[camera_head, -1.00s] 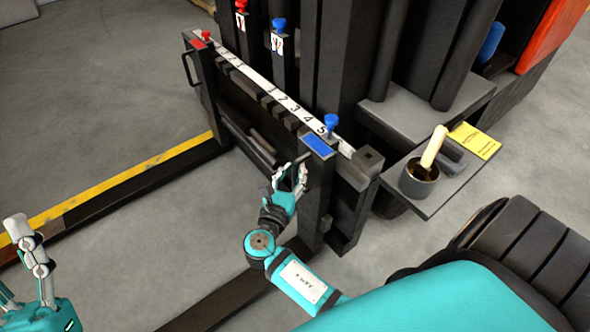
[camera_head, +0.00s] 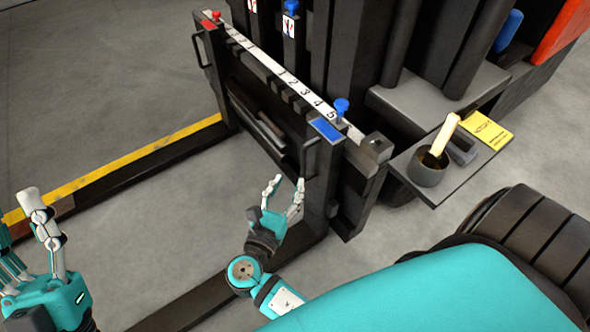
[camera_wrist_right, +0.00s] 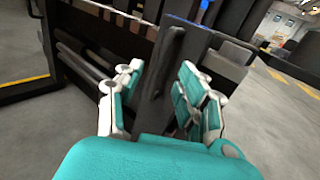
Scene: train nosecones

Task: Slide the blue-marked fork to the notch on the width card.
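The blue-marked fork (camera_head: 318,188) stands at the right end of the carriage, with a blue patch on top. A blue pin (camera_head: 341,106) stands behind the patch, just past the 5 on the white number strip (camera_head: 292,86). The fork has a dark upright handle (camera_head: 309,153). My right gripper (camera_head: 287,182) is open and empty, in front of and below the handle. In the right wrist view its fingers are spread (camera_wrist_right: 160,70), with the handle (camera_wrist_right: 172,58) beyond. A yellow card (camera_head: 488,133) lies on the side shelf; its print is too small to read surely. My left gripper (camera_head: 18,215) is open and empty at lower left.
The red-marked fork (camera_head: 211,28) stands at the carriage's far left end with a red pin. A dark cup (camera_head: 427,168) with a light-handled tool stands on the side shelf (camera_head: 442,193). Floor left of the carriage is clear.

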